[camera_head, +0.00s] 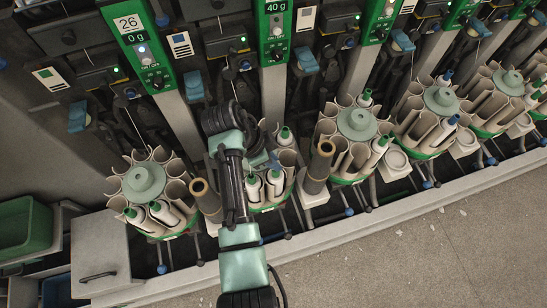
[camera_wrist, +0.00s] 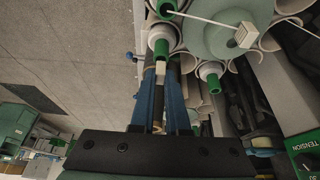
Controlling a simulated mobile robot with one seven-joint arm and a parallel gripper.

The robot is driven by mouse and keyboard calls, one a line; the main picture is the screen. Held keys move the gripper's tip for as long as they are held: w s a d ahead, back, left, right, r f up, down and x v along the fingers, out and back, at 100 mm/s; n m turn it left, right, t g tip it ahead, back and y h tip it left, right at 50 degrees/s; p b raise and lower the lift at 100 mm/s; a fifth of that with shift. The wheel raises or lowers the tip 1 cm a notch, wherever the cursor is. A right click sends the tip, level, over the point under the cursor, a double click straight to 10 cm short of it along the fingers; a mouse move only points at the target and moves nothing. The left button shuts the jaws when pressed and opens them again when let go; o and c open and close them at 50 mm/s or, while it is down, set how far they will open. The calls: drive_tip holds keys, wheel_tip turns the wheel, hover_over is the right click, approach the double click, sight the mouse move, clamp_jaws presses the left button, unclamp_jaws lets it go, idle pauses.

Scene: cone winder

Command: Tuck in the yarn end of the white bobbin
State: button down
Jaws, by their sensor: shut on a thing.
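A white bobbin (camera_wrist: 161,34) with a green tip is just beyond the fingertips. More white bobbins with green tips sit beside it, one (camera_wrist: 210,74) to the right. In the head view, my gripper (camera_head: 268,164) is over the second magazine from the left; white bobbins (camera_head: 253,187) stand in it. My arm hides part of that magazine.
A thin white thread (camera_wrist: 205,20) runs over the magazine's hub (camera_wrist: 222,45) to a small pale block (camera_wrist: 243,35). Other round magazines (camera_head: 143,182) stand along the machine. Brown-topped posts (camera_head: 318,165) flank my arm.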

drive_tip(key=shift+f, duration=0.5)
idle(1.5)
drive_tip(key=c, duration=0.8)
unclamp_jaws()
drive_tip(key=shift+c, duration=0.2)
drive_tip(key=shift+o, duration=0.2)
drive_tip(key=o, duration=0.4)
drive_tip(key=shift+o, duration=0.2)
drive_tip(key=shift+r, duration=0.1)
drive_tip(key=shift+r+p, duration=3)
drive_tip(key=shift+r, duration=0.45)
